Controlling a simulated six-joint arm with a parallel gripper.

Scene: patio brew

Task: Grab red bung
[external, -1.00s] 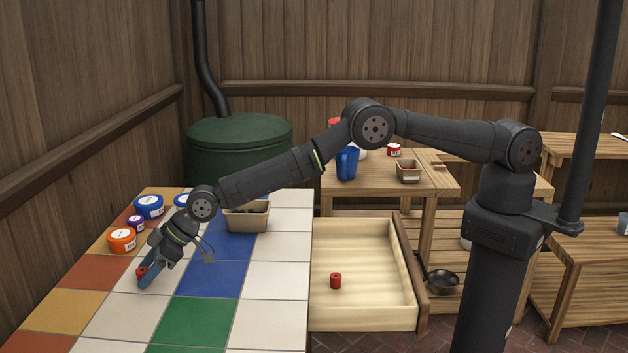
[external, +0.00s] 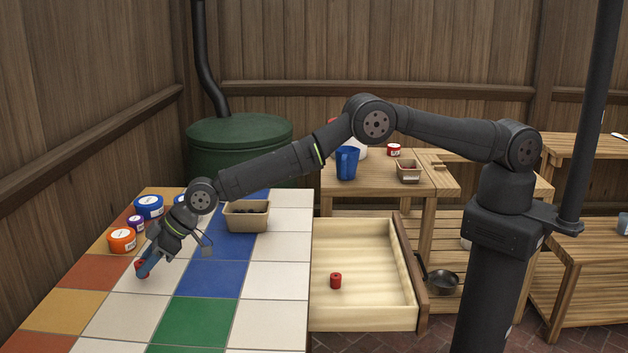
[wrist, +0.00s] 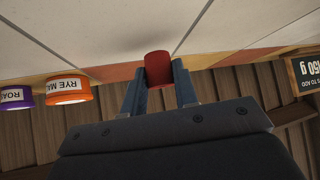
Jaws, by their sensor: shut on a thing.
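A small red bung (wrist: 158,68) is between the two blue-grey fingers of my gripper (wrist: 159,82) in the wrist view. In the external view this bung (external: 139,266) shows at the fingertips of my gripper (external: 145,268), low over the left side of the tiled table. The fingers are shut on it. I cannot tell whether the bung touches the tiles. A second red bung (external: 336,281) stands in the open wooden drawer (external: 377,313), well to the right of my gripper.
An orange-labelled tub (external: 122,240), a purple tub (external: 136,223) and a blue tub (external: 149,206) stand just behind my gripper. The front tiles are clear.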

